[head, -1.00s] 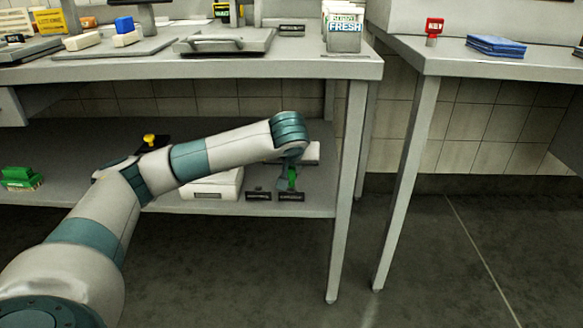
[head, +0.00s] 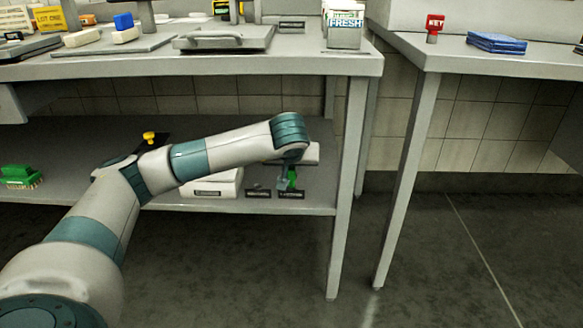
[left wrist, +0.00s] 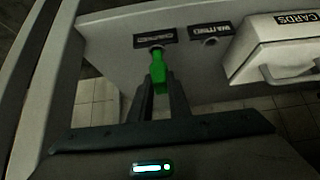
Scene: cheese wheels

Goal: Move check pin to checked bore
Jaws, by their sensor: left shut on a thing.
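The green check pin (left wrist: 159,72) is between the fingers of my left gripper (left wrist: 160,88) in the left wrist view. In the head view the pin (head: 292,177) shows as a green piece below my wrist, above the lower shelf's front edge. My left gripper (head: 284,183) is shut on it and partly hidden there. The pin's far end is at the checked bore (left wrist: 156,47), beside the dark CHECKED label (left wrist: 155,37); I cannot tell how deep it sits. The waiting bore (left wrist: 210,41), by the WAITING label (left wrist: 212,30), looks empty. My right gripper is not in view.
A white CARDS box (left wrist: 285,45) with a handle stands beside the waiting bore on the lower shelf (head: 170,207). The table top (head: 300,67) lies above, and its leg (head: 343,190) is right of my gripper. A green brush (head: 20,177) lies at the shelf's left.

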